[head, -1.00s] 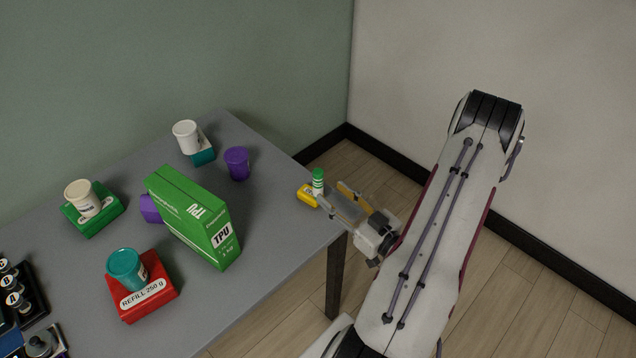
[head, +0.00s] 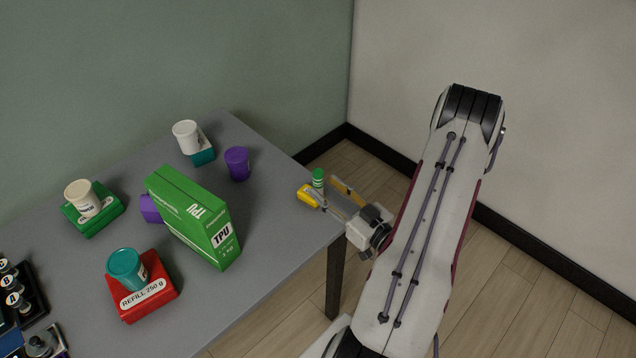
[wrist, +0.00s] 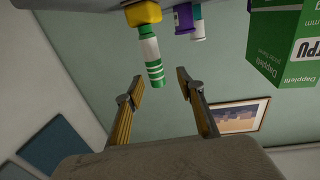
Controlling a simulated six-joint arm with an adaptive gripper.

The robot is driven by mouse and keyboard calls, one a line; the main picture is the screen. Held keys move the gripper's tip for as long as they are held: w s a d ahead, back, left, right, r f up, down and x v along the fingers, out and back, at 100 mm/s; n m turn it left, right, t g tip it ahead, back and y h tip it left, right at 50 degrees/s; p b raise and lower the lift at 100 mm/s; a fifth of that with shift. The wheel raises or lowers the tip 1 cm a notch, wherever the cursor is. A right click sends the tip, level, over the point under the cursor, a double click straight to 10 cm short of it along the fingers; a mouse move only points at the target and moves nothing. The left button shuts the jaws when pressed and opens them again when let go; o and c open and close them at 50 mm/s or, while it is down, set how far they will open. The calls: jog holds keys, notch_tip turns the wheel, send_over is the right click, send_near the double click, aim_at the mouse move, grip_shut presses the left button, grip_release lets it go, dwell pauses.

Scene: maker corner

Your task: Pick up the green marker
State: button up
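The green marker (head: 318,178) is a short white and green cylinder standing upright near the table's right corner. It also shows in the wrist view (wrist: 149,54), upside down, with its green end toward my gripper. In the head view the fingers partly hide the marker's lower part. In the wrist view the fingertips (wrist: 160,78) are apart, one to each side of the marker's green end, with gaps showing.
A purple cup (head: 237,163) and a white cup (head: 186,137) on a teal box stand farther left. A tall green TPU box (head: 190,215) stands mid-table. A teal cup (head: 126,268) sits on a red box (head: 145,296). The table's right edge is close below my gripper.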

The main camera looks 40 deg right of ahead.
aim_at(321, 183)
jog(key=shift+w+d+f, duration=0.2)
jog(key=shift+w+d, duration=0.05)
jog(key=shift+w, duration=0.6)
jog(key=shift+w+d+f, duration=0.15)
jog(key=shift+w+d, duration=0.05)
jog(key=shift+w, duration=0.6)
jog(key=shift+w+d, duration=0.1)
jog(key=shift+w, duration=0.85)
grip_shut()
